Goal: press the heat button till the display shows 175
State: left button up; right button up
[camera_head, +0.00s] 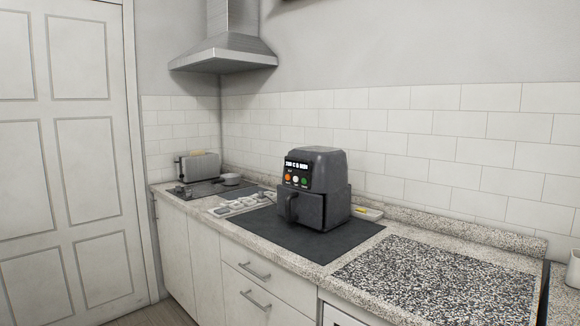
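A dark grey air fryer (322,170) stands upright on a black mat (262,226) on the counter. Its front faces left and towards me. The lit display (297,164) near its top seems to read about "200 C 15 MIN", but the characters are too small to be sure. Below it are an orange button (288,178), a white button (295,179) and a green button (304,182). I cannot read their labels, so I cannot tell which is the heat button. The drawer handle (291,207) sticks out below. Neither of my grippers is in view.
A toaster (203,166) stands at the far left of the counter. A small dish (367,213) sits behind the fryer's right side. A speckled board (435,283) lies to the right, and a white cup (573,269) stands at the right edge. A range hood (226,52) hangs above.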

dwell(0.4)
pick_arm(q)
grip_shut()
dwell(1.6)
